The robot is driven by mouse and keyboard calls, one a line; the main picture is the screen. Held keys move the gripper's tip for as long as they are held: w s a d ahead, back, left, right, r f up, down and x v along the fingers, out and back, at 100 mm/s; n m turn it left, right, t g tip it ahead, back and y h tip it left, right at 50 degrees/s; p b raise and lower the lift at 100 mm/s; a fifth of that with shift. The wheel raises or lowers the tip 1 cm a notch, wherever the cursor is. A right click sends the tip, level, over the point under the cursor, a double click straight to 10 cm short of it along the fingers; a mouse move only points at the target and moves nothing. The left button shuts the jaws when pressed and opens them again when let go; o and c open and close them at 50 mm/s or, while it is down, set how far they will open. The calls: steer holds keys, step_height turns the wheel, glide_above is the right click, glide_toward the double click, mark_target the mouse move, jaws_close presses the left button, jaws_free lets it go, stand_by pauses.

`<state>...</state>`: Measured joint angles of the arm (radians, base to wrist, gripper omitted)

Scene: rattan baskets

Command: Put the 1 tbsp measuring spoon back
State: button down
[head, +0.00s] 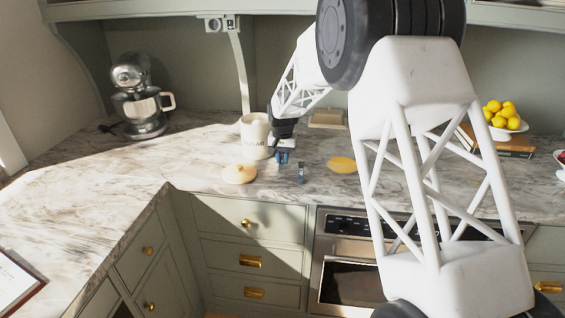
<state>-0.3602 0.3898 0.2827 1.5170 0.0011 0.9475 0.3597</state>
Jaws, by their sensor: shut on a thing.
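My gripper (283,148) is low over the marble counter, just right of a cream canister (254,138) with dark lettering that looks like "SUGAR". It is shut on a small blue thing, probably a measuring spoon (282,158), whose size marking is too small to read. Another small blue-and-dark item (301,173) is a little to the right of it, apart from the gripper. The fingers are dark and small, so the exact grip is unclear.
A round wooden piece (240,174) lies in front of the canister, and a yellow round one (342,164) lies to the right. A stand mixer (140,98) is at left. A bowl of lemons (503,119) and books (512,145) are at right. The left counter is mostly clear.

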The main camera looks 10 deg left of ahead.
mark_target(283, 160)
steer(key=shift+f, duration=0.85)
steer(key=shift+f, duration=0.1)
steer(key=c, duration=1.1)
jaws_free()
step_height(283, 160, up, 12)
steer(key=shift+r, duration=0.15)
